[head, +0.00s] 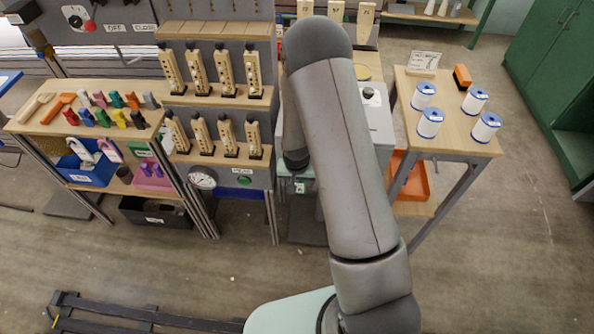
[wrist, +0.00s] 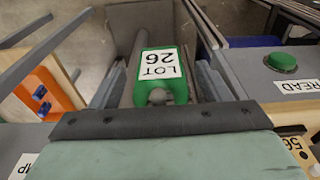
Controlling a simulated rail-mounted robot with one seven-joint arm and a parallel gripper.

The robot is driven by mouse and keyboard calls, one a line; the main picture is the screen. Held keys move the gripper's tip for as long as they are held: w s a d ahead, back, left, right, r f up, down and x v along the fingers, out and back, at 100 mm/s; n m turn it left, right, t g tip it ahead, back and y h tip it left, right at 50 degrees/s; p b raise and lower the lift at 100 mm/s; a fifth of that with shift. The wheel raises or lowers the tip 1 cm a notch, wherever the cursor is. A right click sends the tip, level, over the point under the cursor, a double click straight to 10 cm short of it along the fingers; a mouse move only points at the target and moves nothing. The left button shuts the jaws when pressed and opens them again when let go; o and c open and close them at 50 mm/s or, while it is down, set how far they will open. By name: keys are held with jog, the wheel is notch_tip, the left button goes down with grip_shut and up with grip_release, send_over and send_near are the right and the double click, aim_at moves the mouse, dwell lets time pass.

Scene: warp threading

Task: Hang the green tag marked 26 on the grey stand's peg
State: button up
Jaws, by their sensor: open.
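The green tag (wrist: 160,70) shows in the wrist view with a white label reading LOT 26, upside down in the picture. A small green patch, likely the same tag (head: 300,187), shows beside my arm in the head view. The grey stand's post (wrist: 130,75) runs behind the tag. A rounded grey end, likely the peg, shows at the tag's near edge; the exact contact is unclear. My gripper (wrist: 160,82) is open, its grey fingers on either side of the tag with visible gaps.
A panel with a green button (wrist: 282,63) stands close on the right in the wrist view. A table with blue-and-white spools (head: 430,122) is at the right of the head view. A bench with coloured pieces (head: 100,110) is at the left.

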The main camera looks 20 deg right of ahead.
notch_tip(320, 180, up, 17)
jog(key=s, duration=0.2)
jog(key=shift+s+a+r, duration=0.15)
jog(key=shift+a, duration=0.3)
jog(key=s+r+n+p, duration=0.1)
jog(key=s+r+n, duration=0.1)
jog(key=s+r, duration=0.6)
jog(key=s+r+n+g+p, duration=0.1)
jog(key=s+r+n+p, duration=0.1)
jog(key=s+r, duration=0.5)
jog(key=s, duration=0.6)
jog(key=shift+s+r+y, duration=0.35)
jog(key=shift+s+y, duration=0.05)
jog(key=shift+a, duration=0.1)
